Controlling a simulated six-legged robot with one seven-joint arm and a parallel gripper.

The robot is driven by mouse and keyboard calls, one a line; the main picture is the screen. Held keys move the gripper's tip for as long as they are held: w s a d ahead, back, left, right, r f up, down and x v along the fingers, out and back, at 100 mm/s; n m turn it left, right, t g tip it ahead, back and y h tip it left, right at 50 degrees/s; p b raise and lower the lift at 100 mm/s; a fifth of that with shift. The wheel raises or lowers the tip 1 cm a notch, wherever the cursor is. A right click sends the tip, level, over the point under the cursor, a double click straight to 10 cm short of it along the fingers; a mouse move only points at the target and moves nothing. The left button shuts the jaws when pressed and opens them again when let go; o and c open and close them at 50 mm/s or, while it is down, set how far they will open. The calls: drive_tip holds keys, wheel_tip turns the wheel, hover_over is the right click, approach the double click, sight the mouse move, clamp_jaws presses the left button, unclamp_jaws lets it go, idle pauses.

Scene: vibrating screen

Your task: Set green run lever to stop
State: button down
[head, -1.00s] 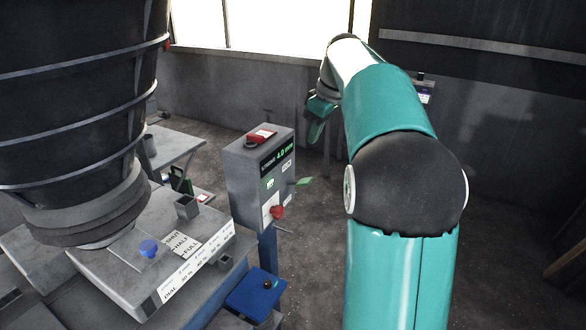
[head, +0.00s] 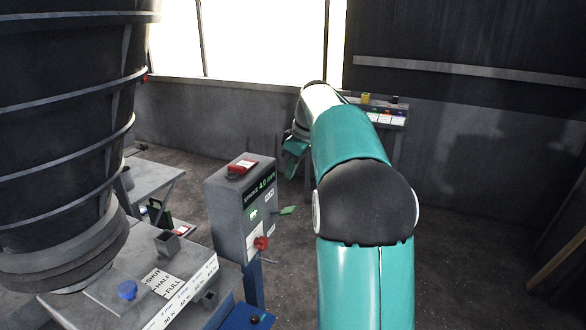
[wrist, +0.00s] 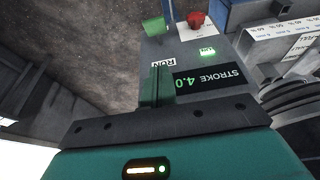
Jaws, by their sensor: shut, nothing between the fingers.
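The green run lever (head: 287,210) sticks out from the right side of the grey control box (head: 226,213). In the wrist view the green lever end (wrist: 153,27) shows at the top, beyond the RUN label (wrist: 163,63). My gripper (wrist: 158,84) is shut and empty, with its green fingers in front of the box face, beside the STROKE 4.0 display (wrist: 208,78). The lever is apart from the fingers in the picture. In the head view my gripper (head: 292,160) is partly hidden behind my arm, above and behind the lever.
A red knob (head: 261,243) is low on the box face, and a red-topped switch (head: 242,167) sits on top. A large dark hopper (head: 65,110) and a labelled grey panel (head: 110,292) stand at left. A bench with coloured items (head: 385,112) is at the back. Floor at right is clear.

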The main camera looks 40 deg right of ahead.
hover_over(286, 210)
drive_tip(key=f, duration=0.6)
drive_tip(key=shift+w+f, duration=0.25)
drive_tip(key=shift+f, duration=0.1)
drive_tip(key=shift+s+d+f, duration=0.15)
drive_tip(key=shift+s+f, duration=0.15)
drive_tip(key=shift+f, duration=0.25)
drive_tip(key=shift+s+d+f, duration=0.15)
drive_tip(key=shift+s+f, duration=0.15)
drive_tip(key=shift+f, duration=0.2)
drive_tip(key=shift+d+f, duration=0.1)
drive_tip(key=shift+f, duration=0.35)
drive_tip(key=shift+s, duration=0.2)
